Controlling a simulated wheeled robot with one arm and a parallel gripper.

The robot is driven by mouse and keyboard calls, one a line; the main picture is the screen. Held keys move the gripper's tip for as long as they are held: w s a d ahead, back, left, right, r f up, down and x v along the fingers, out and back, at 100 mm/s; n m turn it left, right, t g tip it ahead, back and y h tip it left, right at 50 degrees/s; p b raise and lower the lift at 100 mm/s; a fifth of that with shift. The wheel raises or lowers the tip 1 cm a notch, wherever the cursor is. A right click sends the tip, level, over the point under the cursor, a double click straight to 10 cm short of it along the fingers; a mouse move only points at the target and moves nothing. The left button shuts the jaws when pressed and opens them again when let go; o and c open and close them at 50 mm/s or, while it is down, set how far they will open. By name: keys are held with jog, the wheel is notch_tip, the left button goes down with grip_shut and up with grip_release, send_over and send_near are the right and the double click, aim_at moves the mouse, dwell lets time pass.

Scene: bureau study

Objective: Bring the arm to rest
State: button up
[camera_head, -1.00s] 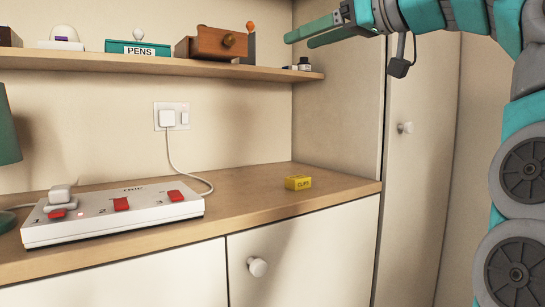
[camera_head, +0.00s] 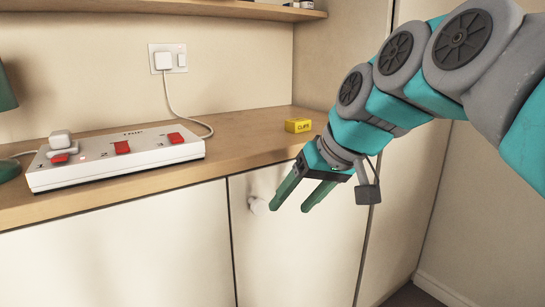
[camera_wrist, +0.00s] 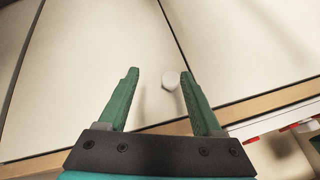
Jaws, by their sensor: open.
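My arm reaches in from the right in the head view, folded downward. My gripper (camera_head: 289,208) has two green fingers spread apart, with nothing between them. It hangs in front of the cabinet door, below the counter's front edge, and points down and left. The round white door knob (camera_head: 257,206) shows just left of the fingers in the head view. In the wrist view my gripper (camera_wrist: 158,88) is open, and the knob (camera_wrist: 171,80) appears beyond the fingers, nearer the right one. I cannot tell the exact gap between fingers and knob.
The wooden counter (camera_head: 235,147) holds a white power strip (camera_head: 110,158) with red switches and a yellow clips box (camera_head: 298,126). A cord runs to a wall socket (camera_head: 167,58). A shelf (camera_head: 220,10) is above. Floor shows at lower right.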

jog(key=s+d+f+m+g+h, duration=0.1)
jog(key=s+d+f+g, duration=0.1)
jog(key=s+f, duration=0.6)
jog(key=s+d+f+m+g+h, duration=0.1)
jog(key=s+d+f+g+h, duration=0.1)
jog(key=s+d+f, duration=0.3)
jog(key=s+d+f+m+g+h, duration=0.1)
jog(key=s+d+f, duration=0.3)
jog(key=s+f, duration=0.8)
jog(key=shift+f+m+g+h+p, duration=0.35)
jog(key=shift+f+g+h, duration=0.15)
jog(key=shift+g+h, duration=0.1)
